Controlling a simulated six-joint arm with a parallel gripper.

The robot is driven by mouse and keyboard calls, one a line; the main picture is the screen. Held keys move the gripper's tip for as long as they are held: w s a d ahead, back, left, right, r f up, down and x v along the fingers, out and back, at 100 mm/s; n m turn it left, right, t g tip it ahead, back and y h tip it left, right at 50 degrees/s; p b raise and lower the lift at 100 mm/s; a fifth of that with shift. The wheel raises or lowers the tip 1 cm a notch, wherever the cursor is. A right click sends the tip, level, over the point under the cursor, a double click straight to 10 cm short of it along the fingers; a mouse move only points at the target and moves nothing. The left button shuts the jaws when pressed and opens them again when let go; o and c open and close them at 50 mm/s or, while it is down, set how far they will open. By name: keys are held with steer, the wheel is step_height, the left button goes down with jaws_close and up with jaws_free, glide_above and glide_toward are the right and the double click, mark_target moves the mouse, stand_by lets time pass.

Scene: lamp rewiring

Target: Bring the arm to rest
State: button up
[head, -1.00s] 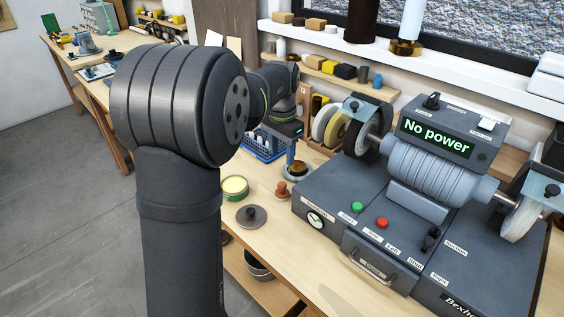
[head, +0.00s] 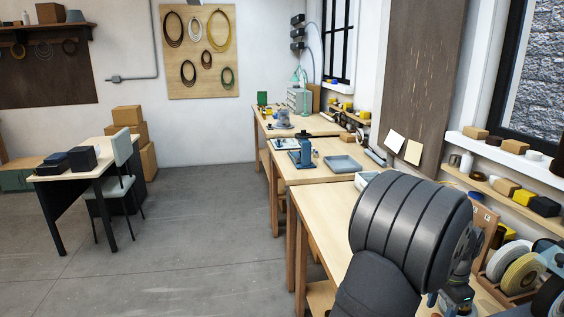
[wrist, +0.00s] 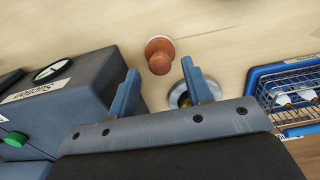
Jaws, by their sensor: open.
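My gripper (wrist: 160,77) is open in the wrist view, with its two blue-grey fingers spread apart and nothing between them. The bench top (wrist: 105,22) lies beyond the fingers. In the head view, my dark arm fills the lower right and hides most of the wrist, and the fingers cannot be made out there.
In the wrist view, a reddish-brown knobbed piece (wrist: 159,62) stands just beyond the fingertips. A round metal-rimmed thing (wrist: 177,97) is partly behind the right finger. A grey machine (wrist: 62,105) is close on the left, a blue wire basket (wrist: 288,92) on the right.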

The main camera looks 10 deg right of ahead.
mark_target(437, 317)
step_height(437, 317, down, 3)
steer(key=shift+f, duration=0.2)
steer(key=shift+r, duration=2.05)
steer(key=shift+f, duration=0.1)
